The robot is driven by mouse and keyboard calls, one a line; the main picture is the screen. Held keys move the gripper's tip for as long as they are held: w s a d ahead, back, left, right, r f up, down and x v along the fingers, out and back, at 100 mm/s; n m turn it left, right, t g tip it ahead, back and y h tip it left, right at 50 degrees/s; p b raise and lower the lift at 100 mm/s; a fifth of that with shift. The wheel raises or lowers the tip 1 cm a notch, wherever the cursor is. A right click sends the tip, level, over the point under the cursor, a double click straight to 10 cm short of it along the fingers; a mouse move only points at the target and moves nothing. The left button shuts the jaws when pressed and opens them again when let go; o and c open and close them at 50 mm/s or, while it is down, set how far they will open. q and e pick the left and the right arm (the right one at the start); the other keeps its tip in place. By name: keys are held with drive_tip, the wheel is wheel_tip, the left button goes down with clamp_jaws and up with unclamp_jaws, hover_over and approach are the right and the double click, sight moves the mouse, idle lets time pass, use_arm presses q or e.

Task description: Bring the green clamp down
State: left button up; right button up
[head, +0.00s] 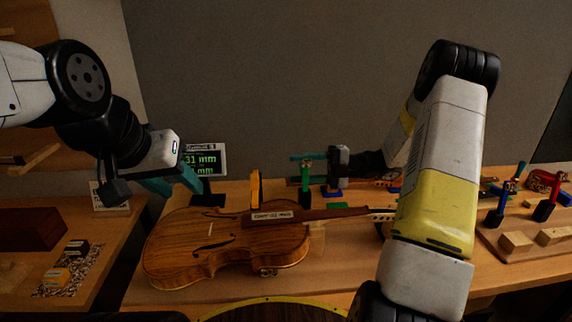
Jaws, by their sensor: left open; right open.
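The green clamp (305,192) stands upright behind the violin's neck, its foot low near the bench top. My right gripper (303,169) reaches in from the right with its teal fingers apart at the clamp's upper part. The fingers overlap the clamp in the picture; I cannot tell if they touch it. The violin (225,243) lies on its back along the bench, with a labelled strip (272,215) at its fingerboard. My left gripper (178,184) is open and empty at the left, above the violin's far left side and in front of the display.
A display (205,158) reading "31 mm" stands at the back. A yellow upright piece (255,189) stands behind the violin. A wooden tray (520,252) at the right holds blue clamps (495,217) and wooden blocks (516,241).

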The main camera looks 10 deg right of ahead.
drive_tip(key=shift+a, duration=1.2)
clamp_jaws()
idle(0.6)
